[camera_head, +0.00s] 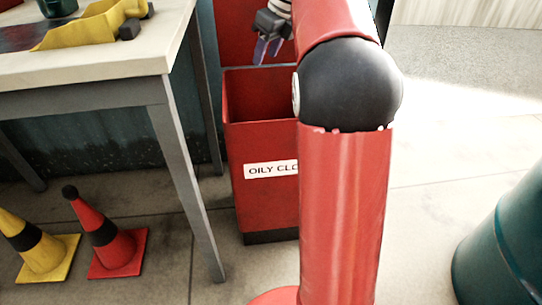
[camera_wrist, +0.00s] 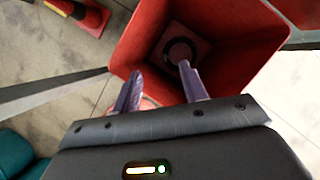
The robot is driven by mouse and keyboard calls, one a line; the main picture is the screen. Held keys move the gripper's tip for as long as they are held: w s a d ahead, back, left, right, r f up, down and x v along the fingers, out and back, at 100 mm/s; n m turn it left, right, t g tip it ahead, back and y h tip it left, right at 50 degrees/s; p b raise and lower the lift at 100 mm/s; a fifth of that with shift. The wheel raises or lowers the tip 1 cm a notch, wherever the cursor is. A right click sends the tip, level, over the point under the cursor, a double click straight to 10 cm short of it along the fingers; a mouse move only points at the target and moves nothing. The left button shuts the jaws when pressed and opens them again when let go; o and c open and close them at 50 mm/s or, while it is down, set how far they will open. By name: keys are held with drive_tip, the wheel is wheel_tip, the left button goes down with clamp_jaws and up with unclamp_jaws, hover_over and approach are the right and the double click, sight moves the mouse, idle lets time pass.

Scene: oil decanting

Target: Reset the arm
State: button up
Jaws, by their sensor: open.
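My gripper (camera_head: 268,48) is open and empty, with its two purple-grey fingers pointing down over the red bin (camera_head: 262,150). The wrist view shows the fingers (camera_wrist: 160,70) spread apart above the bin's opening (camera_wrist: 135,45), with nothing between them. The bin stands upright with its lid raised behind, and its label reads "OILY CLO" before my arm hides the rest. Inside the bin, the wrist view shows a reddish square-based object with a dark ring (camera_wrist: 182,50). It looks like a cone seen from above.
A workbench (camera_head: 100,62) stands at left, bearing a yellow tray (camera_head: 95,27) and a dark green container (camera_head: 57,7). Yellow (camera_head: 35,245) and red (camera_head: 112,240) cones stand on the floor. A teal drum (camera_head: 505,245) is at right. Floor between bin and drum is clear.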

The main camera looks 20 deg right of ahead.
drive_tip(key=shift+p+v, duration=0.4)
drive_tip(key=shift+v, duration=1.5)
